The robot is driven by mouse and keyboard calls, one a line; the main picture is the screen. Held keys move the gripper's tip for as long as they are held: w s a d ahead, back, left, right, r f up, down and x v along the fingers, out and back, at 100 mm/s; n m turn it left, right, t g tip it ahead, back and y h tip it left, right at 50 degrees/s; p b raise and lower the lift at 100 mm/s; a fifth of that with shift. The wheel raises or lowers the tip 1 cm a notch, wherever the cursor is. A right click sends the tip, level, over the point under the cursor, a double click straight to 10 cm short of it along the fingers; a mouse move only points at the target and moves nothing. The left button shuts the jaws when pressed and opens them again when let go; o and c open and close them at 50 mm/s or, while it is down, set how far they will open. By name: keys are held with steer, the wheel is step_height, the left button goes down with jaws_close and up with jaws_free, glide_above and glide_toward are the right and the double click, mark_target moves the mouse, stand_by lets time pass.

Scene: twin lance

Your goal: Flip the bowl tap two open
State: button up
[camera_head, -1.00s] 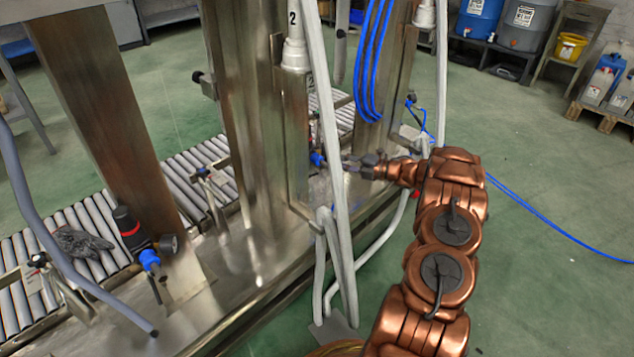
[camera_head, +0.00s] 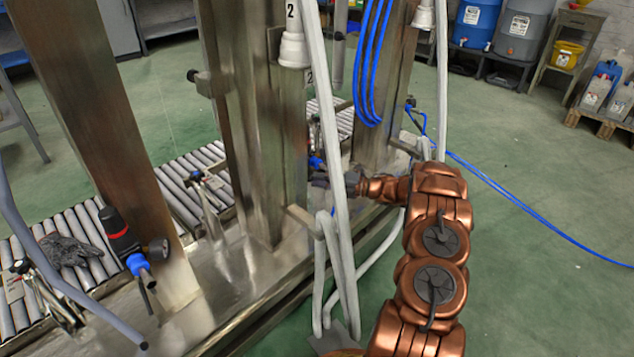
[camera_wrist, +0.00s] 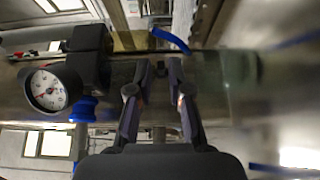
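A blue tap part (camera_head: 316,163) shows beside the steel post marked 2, partly hidden by the pale hose. My gripper (camera_head: 318,180) is just below it and beside it; contact cannot be told. In the wrist view my gripper (camera_wrist: 159,64) has two fingers apart, with a gap between the tips and nothing clearly held. Beyond the tips, a curved blue piece (camera_wrist: 170,39) lies across the top; it looks like a tap lever. A blue fitting (camera_wrist: 85,107) is left of the fingers, below a black body.
A round pressure gauge (camera_wrist: 47,90) is close left of my fingers. The pale hose (camera_head: 330,120) hangs in front of my gripper. Steel posts (camera_head: 255,130) and a roller conveyor (camera_head: 175,190) stand to the left.

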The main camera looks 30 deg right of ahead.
steer(key=shift+w+a, duration=0.1)
steer(key=shift+w, duration=0.05)
steer(key=shift+c, duration=0.2)
jaws_close()
